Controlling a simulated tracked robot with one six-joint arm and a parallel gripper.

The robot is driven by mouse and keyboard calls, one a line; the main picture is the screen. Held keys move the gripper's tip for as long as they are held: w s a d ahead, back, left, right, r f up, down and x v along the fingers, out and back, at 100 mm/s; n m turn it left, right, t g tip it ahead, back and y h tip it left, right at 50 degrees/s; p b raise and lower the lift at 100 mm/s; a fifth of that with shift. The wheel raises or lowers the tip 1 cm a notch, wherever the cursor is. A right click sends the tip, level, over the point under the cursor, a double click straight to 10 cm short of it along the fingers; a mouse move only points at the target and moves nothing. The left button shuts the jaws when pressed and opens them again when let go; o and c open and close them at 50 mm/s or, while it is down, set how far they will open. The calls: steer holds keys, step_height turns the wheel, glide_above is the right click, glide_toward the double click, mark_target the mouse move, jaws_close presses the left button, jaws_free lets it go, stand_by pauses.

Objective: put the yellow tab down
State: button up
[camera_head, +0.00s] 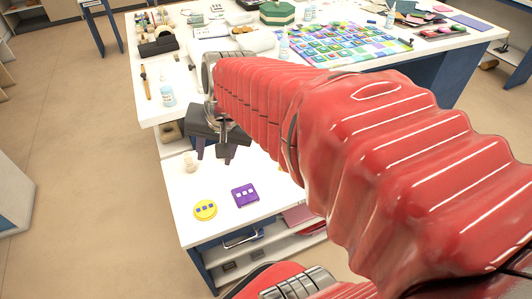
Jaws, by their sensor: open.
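The yellow tab (205,210) is round with small blue-purple squares on it, and it lies flat on the lower white table (195,232) near its front left. My gripper (215,154) is open above the back left part of this table, behind the yellow tab and apart from it. Its two dark fingers point down with nothing visible between them. My red sleeved arm covers the right side of the view.
A purple square tab (245,195) lies just right of the yellow one. A small cream-coloured piece (190,161) stands at the table's back left. Behind, a higher white table (157,103) holds jars, tools and a sheet of coloured squares (345,42).

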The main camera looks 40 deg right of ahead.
steer(key=w+d+f+m, duration=0.2)
steer(key=d+f+m, duration=0.15)
steer(key=d, duration=0.25)
steer(key=w+d+f+m+y, duration=0.1)
steer(key=d+f+m, duration=0.1)
steer(key=d+m, duration=0.25)
steer(key=w+d+f+m, duration=0.2)
steer(key=d+f+m, duration=0.15)
steer(key=d, duration=0.35)
steer(key=s+d+f+m, duration=0.1)
steer(key=d+f+m, duration=0.4)
steer(key=d, duration=0.2)
steer(key=s+d+f+m, duration=0.2)
steer(key=d+f+m, duration=0.3)
steer(key=d, duration=0.3)
steer(key=shift+s+d+f+y, duration=0.15)
steer(key=shift+s+f+y, duration=0.1)
steer(key=shift+f+y, duration=0.25)
glide_above(281, 166)
steer(key=s+d, duration=0.1)
steer(key=s, duration=0.1)
steer(key=shift+s+d+f, duration=0.1)
steer(key=shift+f, duration=1.9)
steer(key=shift+s+d+f, duration=0.1)
steer(key=shift+f, duration=1.9)
steer(key=shift+f, duration=0.1)
steer(key=shift+x, duration=2.55)
